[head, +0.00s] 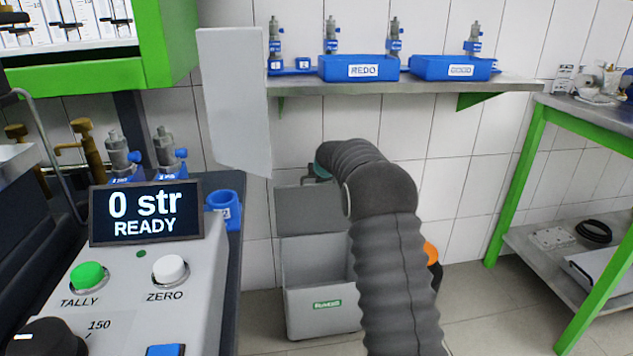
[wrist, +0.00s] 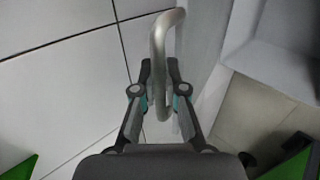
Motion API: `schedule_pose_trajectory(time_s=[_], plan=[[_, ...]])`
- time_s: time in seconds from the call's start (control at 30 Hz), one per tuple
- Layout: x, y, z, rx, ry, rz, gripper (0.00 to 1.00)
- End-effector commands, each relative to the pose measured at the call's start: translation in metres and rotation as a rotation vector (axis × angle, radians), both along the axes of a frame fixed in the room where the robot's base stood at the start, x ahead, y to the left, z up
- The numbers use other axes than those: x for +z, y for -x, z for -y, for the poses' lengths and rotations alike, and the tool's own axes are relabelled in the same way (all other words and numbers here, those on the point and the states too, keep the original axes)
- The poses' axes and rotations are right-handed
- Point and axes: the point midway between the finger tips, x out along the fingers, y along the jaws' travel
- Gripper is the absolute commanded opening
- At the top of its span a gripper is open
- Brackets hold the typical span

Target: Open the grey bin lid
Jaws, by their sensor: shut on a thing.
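The grey bin (head: 322,312) stands on the floor against the tiled wall in the head view, with a green label on its front. Its grey lid (head: 308,209) is raised and stands steeply at the back of the bin, and the bin's inside shows below it. In the wrist view my gripper (wrist: 160,70) is shut on a bent metal handle (wrist: 161,40) beside a grey panel (wrist: 205,45), which looks like the lid.
A console (head: 150,250) with buttons and a display stands at the left. A wall shelf (head: 420,86) with blue bins is above the grey bin. A pale panel (head: 235,100) hangs at the upper left.

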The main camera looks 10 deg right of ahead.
Motion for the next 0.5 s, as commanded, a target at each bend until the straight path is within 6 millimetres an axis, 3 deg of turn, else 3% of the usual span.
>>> schedule_pose_trajectory(time_s=[0.47,0.5], plan=[[0.0041,-0.0006,-0.0007,0.001,0.002,0.005,0.00],[0.0041,-0.0007,-0.0009,0.001,0.002,0.005,0.13]])
